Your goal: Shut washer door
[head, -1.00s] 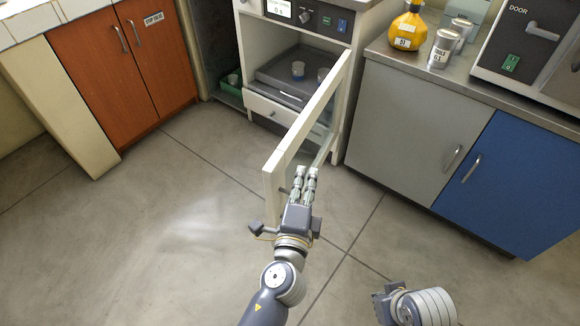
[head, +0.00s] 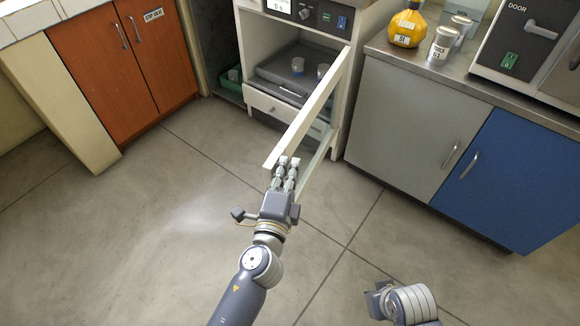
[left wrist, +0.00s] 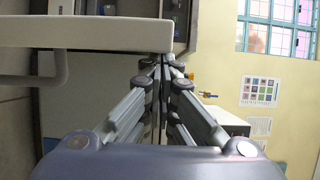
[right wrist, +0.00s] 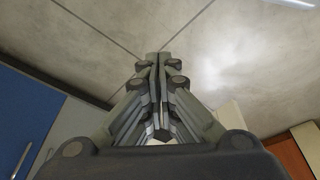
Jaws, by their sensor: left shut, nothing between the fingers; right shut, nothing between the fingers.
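The washer door (head: 310,116) is a white-framed glass door. It stands open, swung out toward me from the right side of the white cabinet (head: 241,55). My left gripper (head: 289,160) is shut and empty at the door's free end, its fingers overlapping the frame in the head view. The left wrist view shows the door edge (left wrist: 80,33) with a bar handle (left wrist: 62,72), and the shut fingertips (left wrist: 162,60) close by. I cannot tell whether they touch. My right gripper (right wrist: 158,58) is shut and empty over the floor, low in the head view.
Inside the cabinet are a grey tray (head: 272,70) with small containers and a white drawer (head: 262,102). A grey and blue counter (head: 400,115) stands right of the door. Orange cupboards (head: 120,75) stand at left. The floor (head: 180,230) between is clear.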

